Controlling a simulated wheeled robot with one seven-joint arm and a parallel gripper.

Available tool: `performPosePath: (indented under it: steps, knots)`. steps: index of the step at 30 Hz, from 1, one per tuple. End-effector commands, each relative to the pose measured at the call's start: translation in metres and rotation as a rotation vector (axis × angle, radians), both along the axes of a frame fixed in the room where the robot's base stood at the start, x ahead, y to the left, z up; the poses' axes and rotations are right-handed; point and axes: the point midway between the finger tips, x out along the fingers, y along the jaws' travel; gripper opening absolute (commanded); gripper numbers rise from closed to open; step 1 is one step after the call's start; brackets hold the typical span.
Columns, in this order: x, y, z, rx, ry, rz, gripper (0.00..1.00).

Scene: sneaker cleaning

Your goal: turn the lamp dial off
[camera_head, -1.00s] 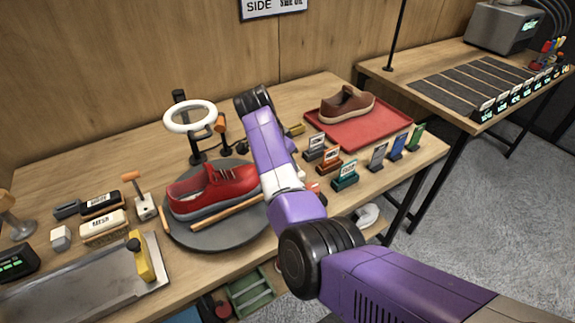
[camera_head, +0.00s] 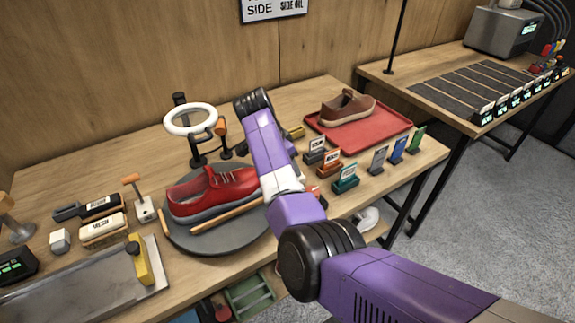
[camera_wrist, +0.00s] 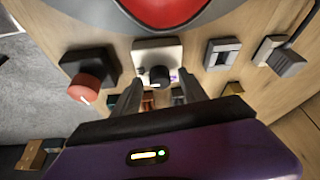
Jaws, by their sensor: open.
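A white ring lamp (camera_head: 190,119) stands on a dark post at the back of the table. In the wrist view, a black knob (camera_wrist: 159,76) with a pale mark sits on a light plate, between and just beyond the fingertips of my gripper (camera_wrist: 158,88). My gripper is open, with one finger on each side of the knob's line. I cannot tell whether the fingers touch it. A red knob (camera_wrist: 86,88) with a white mark is on a dark base to the left. No label shows which knob belongs to the lamp. My arm hides my gripper in the head view.
In the wrist view, a grey rocker-like switch (camera_wrist: 221,54) and a grey block (camera_wrist: 285,60) lie to the right; a large red round thing (camera_wrist: 163,10) is at the top. In the head view, a red sneaker (camera_head: 212,190) sits on a round dark plate (camera_head: 235,240).

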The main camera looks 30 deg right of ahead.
Motion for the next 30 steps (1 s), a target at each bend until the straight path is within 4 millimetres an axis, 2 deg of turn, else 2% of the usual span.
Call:
performPosePath:
  steps: [15,20,30]
  knots:
    - [-0.003,0.027,0.064,-0.001,-0.002,0.001,0.51]
    - [-0.004,0.03,0.071,0.0,-0.001,0.001,0.51]
    - [-0.004,0.029,0.071,0.0,0.0,0.0,0.51]
